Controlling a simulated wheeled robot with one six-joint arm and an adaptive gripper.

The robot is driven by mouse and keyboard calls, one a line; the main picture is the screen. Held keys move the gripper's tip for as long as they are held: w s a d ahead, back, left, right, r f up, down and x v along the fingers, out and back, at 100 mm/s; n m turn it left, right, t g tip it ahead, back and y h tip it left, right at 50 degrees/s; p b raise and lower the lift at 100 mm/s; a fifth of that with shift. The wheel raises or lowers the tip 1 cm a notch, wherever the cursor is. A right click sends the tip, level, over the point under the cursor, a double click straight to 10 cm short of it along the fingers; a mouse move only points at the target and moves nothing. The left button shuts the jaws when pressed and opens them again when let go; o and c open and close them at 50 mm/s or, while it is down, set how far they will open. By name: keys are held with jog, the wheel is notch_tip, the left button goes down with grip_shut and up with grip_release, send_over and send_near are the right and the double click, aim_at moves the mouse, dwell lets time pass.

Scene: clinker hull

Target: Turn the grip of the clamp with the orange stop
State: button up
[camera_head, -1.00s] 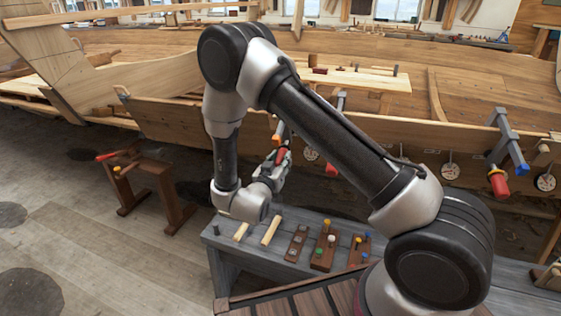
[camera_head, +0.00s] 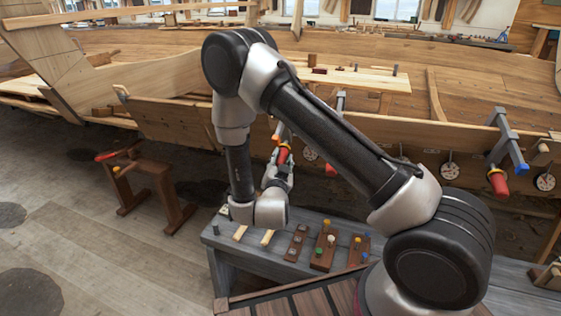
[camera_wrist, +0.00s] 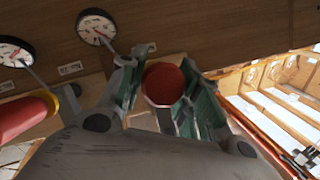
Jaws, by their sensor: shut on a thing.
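The clamp with the orange stop (camera_head: 276,138) hangs at the hull's plank edge, left of the middle in the head view, partly hidden by my arm. Its red grip (camera_head: 283,153) points down. My gripper (camera_head: 280,170) reaches it from below and is shut on it. In the wrist view, the round red end of the grip (camera_wrist: 162,84) sits between the two fingers of my gripper (camera_wrist: 160,98). The orange stop is not visible in the wrist view.
Another clamp's red grip with a yellow collar (camera_wrist: 25,118) is close at the left in the wrist view. A clamp with a blue stop (camera_head: 522,169) hangs at the right. Dial gauges (camera_wrist: 97,27) line the hull. A grey bench (camera_head: 228,240) with small blocks stands below.

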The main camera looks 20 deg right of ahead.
dwell(0.4)
jog(key=o, duration=1)
jog(key=shift+o, duration=0.2)
jog(key=v, duration=1.2)
